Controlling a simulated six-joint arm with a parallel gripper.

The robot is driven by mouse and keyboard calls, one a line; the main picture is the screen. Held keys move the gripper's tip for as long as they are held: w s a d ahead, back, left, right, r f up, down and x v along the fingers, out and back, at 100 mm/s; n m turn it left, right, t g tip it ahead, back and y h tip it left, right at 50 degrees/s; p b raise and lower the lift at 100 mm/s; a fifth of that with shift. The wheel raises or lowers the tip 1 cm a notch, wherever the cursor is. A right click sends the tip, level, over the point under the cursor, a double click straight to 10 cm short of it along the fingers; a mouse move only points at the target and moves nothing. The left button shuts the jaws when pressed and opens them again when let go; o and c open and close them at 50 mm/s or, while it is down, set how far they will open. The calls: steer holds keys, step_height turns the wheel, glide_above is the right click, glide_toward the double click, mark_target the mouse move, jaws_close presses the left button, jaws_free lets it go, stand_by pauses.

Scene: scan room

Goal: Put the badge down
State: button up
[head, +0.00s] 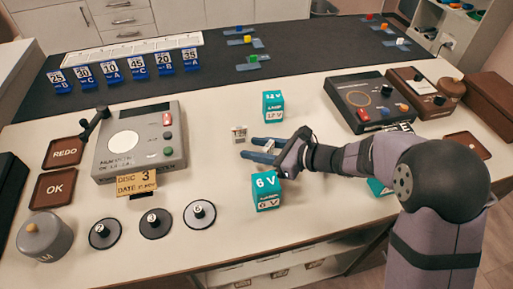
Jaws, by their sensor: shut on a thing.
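The badge (239,133) looks like a small pale tag with dark marks, at the tips of my gripper near the middle of the white table. My gripper (249,147) reaches in from the right with its two blue-grey fingers pointing left. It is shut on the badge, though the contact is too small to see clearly. I cannot tell whether the badge touches the table.
Teal blocks, one marked 12 V (273,105) and one marked 6 V (266,190), stand behind and in front of my gripper. A grey device (140,140) is at left, a dark one (368,101) at right. Bare white table (215,160) lies left of the gripper.

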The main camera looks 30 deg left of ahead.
steer(key=o, duration=1)
steer(key=shift+r+p, duration=0.1)
steer(key=shift+p, duration=0.2)
steer(key=shift+r, duration=0.15)
steer(key=b+v, duration=0.1)
steer(key=v, duration=1.1)
steer(key=shift+d+b, duration=0.1)
steer(key=shift+b, duration=0.2)
